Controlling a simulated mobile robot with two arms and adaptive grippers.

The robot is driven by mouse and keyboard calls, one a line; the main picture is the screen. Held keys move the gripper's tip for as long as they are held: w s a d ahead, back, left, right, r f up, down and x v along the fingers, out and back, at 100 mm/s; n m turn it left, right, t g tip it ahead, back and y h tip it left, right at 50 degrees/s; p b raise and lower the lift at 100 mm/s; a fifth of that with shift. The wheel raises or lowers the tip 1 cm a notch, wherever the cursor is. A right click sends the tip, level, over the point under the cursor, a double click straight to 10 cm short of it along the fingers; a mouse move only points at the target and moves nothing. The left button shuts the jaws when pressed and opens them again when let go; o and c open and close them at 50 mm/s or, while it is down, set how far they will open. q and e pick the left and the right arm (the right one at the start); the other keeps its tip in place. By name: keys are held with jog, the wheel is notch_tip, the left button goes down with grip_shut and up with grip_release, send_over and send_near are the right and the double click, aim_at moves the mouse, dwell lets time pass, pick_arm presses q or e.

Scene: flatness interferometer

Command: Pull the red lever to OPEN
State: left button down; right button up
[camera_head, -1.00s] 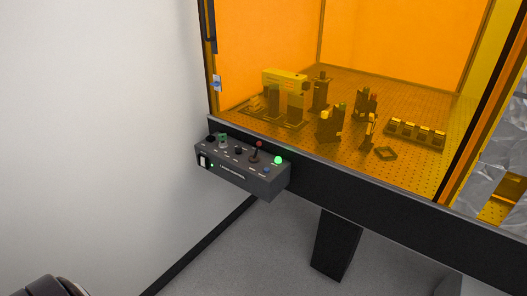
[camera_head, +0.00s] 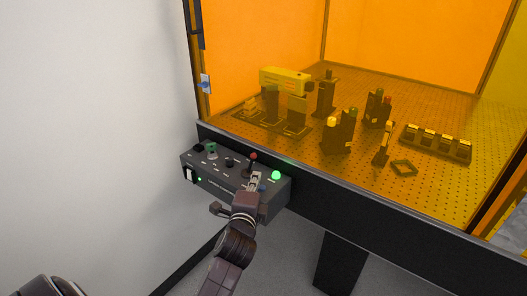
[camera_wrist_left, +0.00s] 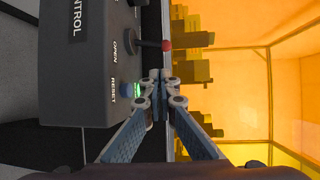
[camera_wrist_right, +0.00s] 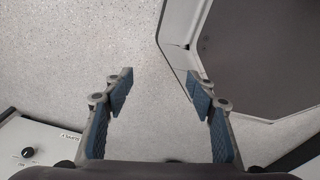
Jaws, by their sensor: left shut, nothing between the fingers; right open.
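The red lever (camera_head: 253,157) has a red ball on a thin dark stick and stands on top of the dark control box (camera_head: 205,180). In the left wrist view the red lever (camera_wrist_left: 167,45) stands next to the word OPEN. My left gripper (camera_head: 256,178) is shut and empty, with its tips just in front of the lever. In the left wrist view the left gripper (camera_wrist_left: 161,78) has its tips together beside the lever and near the RESET label; they look apart from the stick. My right gripper (camera_wrist_right: 158,85) is open and empty above a pale speckled floor.
A green lit button (camera_head: 276,175) sits right of the lever, and several knobs and switches are to its left. Behind the box is an orange-walled enclosure with optics on a perforated plate (camera_head: 345,172). A white wall (camera_head: 90,120) is at left.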

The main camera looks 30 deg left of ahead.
aim_at(251, 164)
pick_arm(q)
jog(key=shift+w+a+r, duration=0.1)
jog(key=shift+w+r, duration=0.1)
jog(key=shift+r, duration=0.05)
jog(key=shift+s+r, duration=0.1)
jog(key=shift+r, duration=0.1)
jog(key=shift+s+d+r, duration=0.15)
jog(key=shift+s+d, duration=0.05)
jog(key=shift+s, duration=0.1)
jog(key=shift+w+a, duration=0.1)
jog(key=shift+w, duration=0.1)
jog(key=x, duration=0.5)
jog(key=shift+w+a+p, duration=0.1)
jog(key=shift+w+p, duration=0.1)
jog(key=shift+p, duration=0.1)
jog(key=x, duration=0.3)
jog(key=shift+w+a, duration=0.1)
jog(key=shift+w, duration=0.05)
jog(key=shift+w+a, duration=0.15)
jog(key=shift+w, duration=0.3)
pick_arm(e)
jog(key=shift+s+r, duration=0.15)
jog(key=shift+s, duration=0.4)
jog(key=shift+s+r, duration=0.15)
jog(key=shift+s, duration=0.35)
